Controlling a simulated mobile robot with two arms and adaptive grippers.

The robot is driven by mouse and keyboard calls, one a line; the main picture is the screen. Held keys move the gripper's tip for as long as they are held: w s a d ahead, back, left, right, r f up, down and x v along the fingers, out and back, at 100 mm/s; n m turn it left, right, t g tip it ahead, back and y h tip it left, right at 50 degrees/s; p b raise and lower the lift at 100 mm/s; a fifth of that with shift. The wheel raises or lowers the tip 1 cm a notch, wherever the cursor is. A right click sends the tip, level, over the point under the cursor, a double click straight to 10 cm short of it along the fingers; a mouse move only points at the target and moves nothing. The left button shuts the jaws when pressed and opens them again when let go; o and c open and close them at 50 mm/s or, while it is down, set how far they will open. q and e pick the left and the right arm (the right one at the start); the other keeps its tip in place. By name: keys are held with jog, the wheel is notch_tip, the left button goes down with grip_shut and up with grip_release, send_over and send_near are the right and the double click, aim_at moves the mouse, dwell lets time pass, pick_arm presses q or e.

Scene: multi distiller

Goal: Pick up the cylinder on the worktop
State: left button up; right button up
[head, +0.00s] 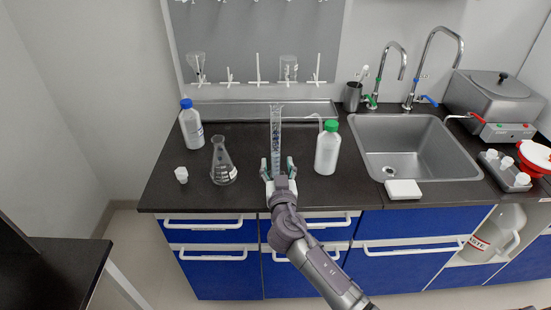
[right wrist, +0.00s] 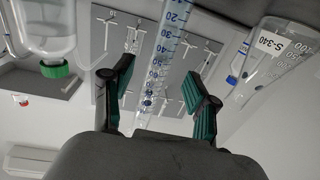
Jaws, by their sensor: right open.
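The cylinder is a tall, clear graduated measuring cylinder (head: 276,132) standing upright near the middle of the dark worktop (head: 255,138). My right gripper (head: 278,170) reaches in from the front at the cylinder's lower part. In the right wrist view my right gripper (right wrist: 160,85) is open, its two green-padded fingers on either side of the cylinder (right wrist: 165,45), with gaps visible between pads and glass. The cylinder's foot is hidden by my gripper in the head view. My left gripper is not in view.
A green-capped bottle (head: 327,150) stands close to the right of the cylinder. A conical flask (head: 222,165), a blue-capped bottle (head: 191,127) and a small white cap-like item (head: 181,175) stand to the left. The sink (head: 415,145) is farther right; a drying rack (head: 255,45) hangs behind.

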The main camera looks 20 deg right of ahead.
aim_at(276, 154)
jog(key=p+x, duration=0.1)
jog(key=x, duration=0.1)
jog(key=r+p+x, duration=0.1)
jog(key=x, duration=0.1)
jog(key=shift+w+d, duration=0.1)
jog(key=shift+w, duration=0.3)
jog(key=shift+w+f, duration=0.1)
jog(key=shift+w, duration=0.25)
jog(key=shift+c, duration=0.2)
grip_shut()
